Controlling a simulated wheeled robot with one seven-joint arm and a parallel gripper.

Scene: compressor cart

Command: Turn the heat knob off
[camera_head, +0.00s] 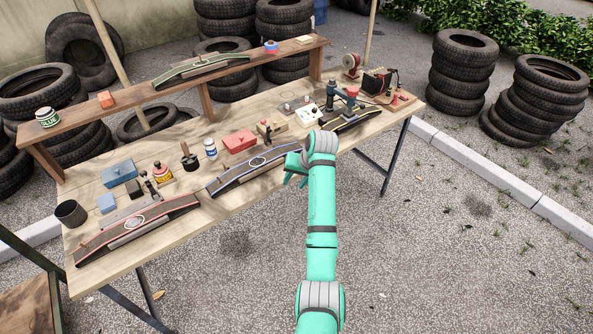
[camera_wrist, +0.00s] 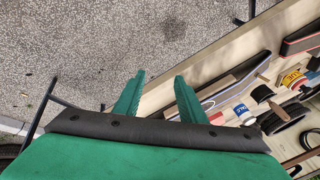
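A small white box (camera_head: 309,114) with dark, knob-like spots on top stands on the wooden workbench, right of its middle. The spots are too small to tell which, if any, is the heat knob. My gripper (camera_head: 291,176) is at the bench's front edge, nearer than the white box and a little left of it, touching nothing that I can see. In the wrist view, the two green fingers of my gripper (camera_wrist: 158,78) stand apart with nothing between them. The white box is not clearly seen in the wrist view.
The bench (camera_head: 237,194) bears a blue-edged curved rack (camera_head: 251,169), a red box (camera_head: 239,141), a black-and-red stand (camera_head: 351,101) and a dark machine (camera_head: 377,82). A raised shelf (camera_head: 286,49) runs behind. Stacked tires (camera_head: 464,72) stand at right. The gravel in front is clear.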

